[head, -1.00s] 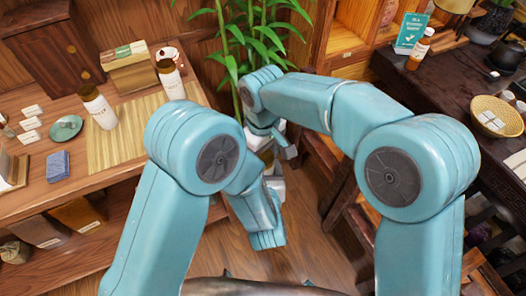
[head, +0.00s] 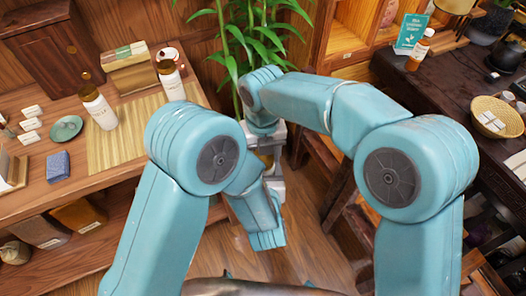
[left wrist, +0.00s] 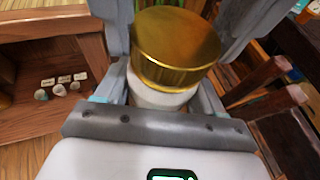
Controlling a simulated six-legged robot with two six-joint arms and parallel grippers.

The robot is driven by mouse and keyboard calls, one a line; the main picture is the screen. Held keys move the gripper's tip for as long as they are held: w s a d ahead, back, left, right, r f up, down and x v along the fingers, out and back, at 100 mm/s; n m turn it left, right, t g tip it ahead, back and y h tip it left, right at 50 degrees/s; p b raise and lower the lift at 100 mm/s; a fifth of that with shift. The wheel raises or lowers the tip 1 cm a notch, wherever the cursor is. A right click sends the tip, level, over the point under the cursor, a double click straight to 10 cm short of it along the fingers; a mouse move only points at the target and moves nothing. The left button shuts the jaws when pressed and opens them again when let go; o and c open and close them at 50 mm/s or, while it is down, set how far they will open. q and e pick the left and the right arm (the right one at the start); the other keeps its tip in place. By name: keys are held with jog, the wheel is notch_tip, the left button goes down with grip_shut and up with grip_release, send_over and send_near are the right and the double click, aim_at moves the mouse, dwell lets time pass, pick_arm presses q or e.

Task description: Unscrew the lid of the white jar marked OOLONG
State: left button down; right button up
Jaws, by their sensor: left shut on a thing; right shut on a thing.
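A white jar (left wrist: 160,97) with a wide ribbed gold lid (left wrist: 175,50) stands between the grey fingers of my left gripper (left wrist: 163,92), which is shut on the jar; no label shows on it. In the head view the gold lid (head: 266,160) shows small between my two wrists. My right gripper (head: 268,148) comes from above the left one and is shut, apparently on the lid; its fingertips are mostly hidden by my arm. The lid sits over the jar; I cannot tell if it is loose.
Two white bottles with brown caps (head: 98,107) (head: 171,80) stand by a bamboo mat (head: 112,150) on the left shelf. A green plate (head: 65,129) is further left. A dark table (head: 478,150) with a basket (head: 497,117) is right. Tall green leaves (head: 262,40) rise behind my grippers.

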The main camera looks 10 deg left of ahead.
jog(key=shift+n, duration=0.5)
jog(key=o, duration=1.2)
jog(key=shift+c, duration=0.2)
